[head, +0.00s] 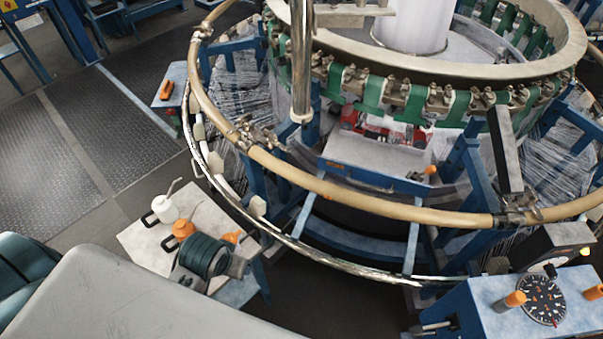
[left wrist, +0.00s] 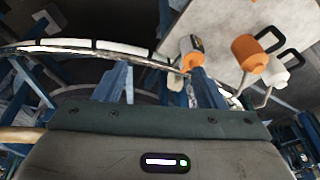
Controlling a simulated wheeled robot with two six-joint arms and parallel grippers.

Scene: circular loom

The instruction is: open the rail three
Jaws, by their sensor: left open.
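The loom's upper tan ring rail (head: 340,191) curves around the front of the machine, in sections joined by metal clamps (head: 247,134). Below it runs a thin chrome ring (head: 320,262). I see no number on the sections, so I cannot tell which is rail three. My left gripper (head: 232,264) is at lower left, over the small table and outside the rings, apart from the tan rail. In the left wrist view its jaws (left wrist: 160,85) are open and seem empty, with the chrome ring (left wrist: 72,47) beyond them. My right gripper is not in view.
The small table (head: 141,238) carries a white oil can (head: 165,209), an orange can (head: 183,230) and an orange-handled tool (left wrist: 193,47). A blue control box (head: 500,310) with a dial stands at lower right. Open floor (head: 110,140) lies at left.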

